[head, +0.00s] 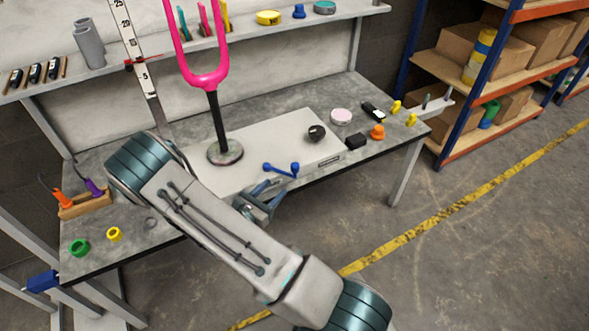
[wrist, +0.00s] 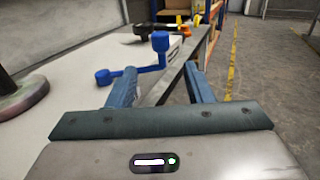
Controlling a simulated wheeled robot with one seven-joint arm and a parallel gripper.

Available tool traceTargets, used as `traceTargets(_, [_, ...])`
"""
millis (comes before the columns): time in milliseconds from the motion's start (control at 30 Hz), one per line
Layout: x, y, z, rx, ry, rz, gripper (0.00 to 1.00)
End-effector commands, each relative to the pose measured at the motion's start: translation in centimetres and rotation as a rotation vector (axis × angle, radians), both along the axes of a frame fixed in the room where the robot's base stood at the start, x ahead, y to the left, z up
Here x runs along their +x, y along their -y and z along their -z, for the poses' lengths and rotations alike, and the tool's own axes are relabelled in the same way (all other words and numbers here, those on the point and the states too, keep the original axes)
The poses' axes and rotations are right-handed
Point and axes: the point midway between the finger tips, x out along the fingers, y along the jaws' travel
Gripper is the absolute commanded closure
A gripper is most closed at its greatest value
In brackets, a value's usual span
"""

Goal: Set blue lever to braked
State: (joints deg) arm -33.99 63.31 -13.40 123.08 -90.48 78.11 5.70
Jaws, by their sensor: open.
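The blue lever (head: 281,171) sits at the front edge of the white panel (head: 300,130) on the workbench, with a knob at each end. In the wrist view the lever (wrist: 150,69) shows just ahead of my fingers, one knob low at left and the other raised near the middle. My gripper (head: 266,194) is open, close in front of the lever in the head view. In the wrist view its two fingers (wrist: 161,80) stand apart, with part of the lever beyond the gap. I cannot tell whether the left finger touches it. No brake marking is readable.
A pink fork (head: 208,78) stands on a round base left of the lever. A dark knob (head: 316,132), a pink disc (head: 341,116) and an orange piece (head: 377,131) lie to the right. The floor in front of the bench is clear, with a yellow line (head: 450,220).

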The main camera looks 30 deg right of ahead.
Motion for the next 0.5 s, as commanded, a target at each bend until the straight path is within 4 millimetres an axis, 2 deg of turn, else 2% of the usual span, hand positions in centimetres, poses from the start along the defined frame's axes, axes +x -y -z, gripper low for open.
traceTargets(33, [0.4,1.1,-0.1,-0.002,0.001,0.006,0.53])
traceTargets(300, [3.0,6.3,-0.1,0.0,0.001,0.006,0.53])
traceTargets(500, [4.5,9.0,0.0,0.0,0.001,0.004,0.53])
